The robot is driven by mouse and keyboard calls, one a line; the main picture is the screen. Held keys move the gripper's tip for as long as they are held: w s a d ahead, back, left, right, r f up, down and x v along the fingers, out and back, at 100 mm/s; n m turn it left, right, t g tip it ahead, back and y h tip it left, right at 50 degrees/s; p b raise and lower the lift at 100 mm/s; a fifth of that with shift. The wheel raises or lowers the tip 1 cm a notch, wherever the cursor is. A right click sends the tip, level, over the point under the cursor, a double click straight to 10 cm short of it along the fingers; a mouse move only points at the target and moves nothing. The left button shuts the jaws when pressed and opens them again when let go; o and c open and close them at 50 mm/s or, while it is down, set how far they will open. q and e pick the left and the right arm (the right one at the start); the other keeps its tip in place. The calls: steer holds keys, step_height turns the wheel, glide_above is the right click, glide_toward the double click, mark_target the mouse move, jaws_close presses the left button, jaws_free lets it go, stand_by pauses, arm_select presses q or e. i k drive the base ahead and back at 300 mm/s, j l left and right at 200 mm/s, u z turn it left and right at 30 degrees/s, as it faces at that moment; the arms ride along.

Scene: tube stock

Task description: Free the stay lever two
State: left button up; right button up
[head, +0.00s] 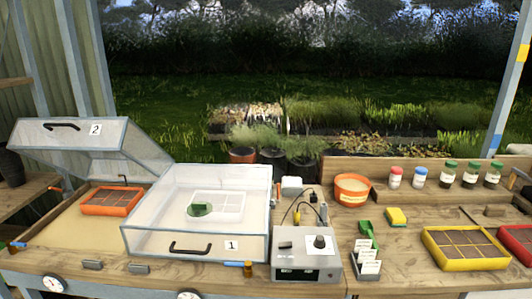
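Lid 2 (75,134), marked with a "2", stands raised and tilted over the left propagator box (62,236). A small orange lever (55,189) shows at the left side of that box, below the lid; it looks like the stay lever of lid two, but it is too small to tell how it is set. Another small blue and orange fitting (17,245) is at that box's front left corner. A thin dark rod (124,179) stands by the orange tray (111,201) inside. Neither of my grippers can be made out.
Clear lid 1 (200,240) is shut on the neighbouring box, with a white tray inside. A grey control box (306,262) stands to its right. An orange pot (352,189), jars, a sponge (396,216) and a yellow tray (466,262) crowd the right bench.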

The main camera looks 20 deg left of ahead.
mark_target(62, 191)
steer(key=j+u, duration=0.15)
steer(key=j, duration=0.8)
steer(key=j+u, duration=0.15)
steer(key=j, duration=0.85)
steer(key=j+u, duration=0.15)
steer(key=j, duration=0.8)
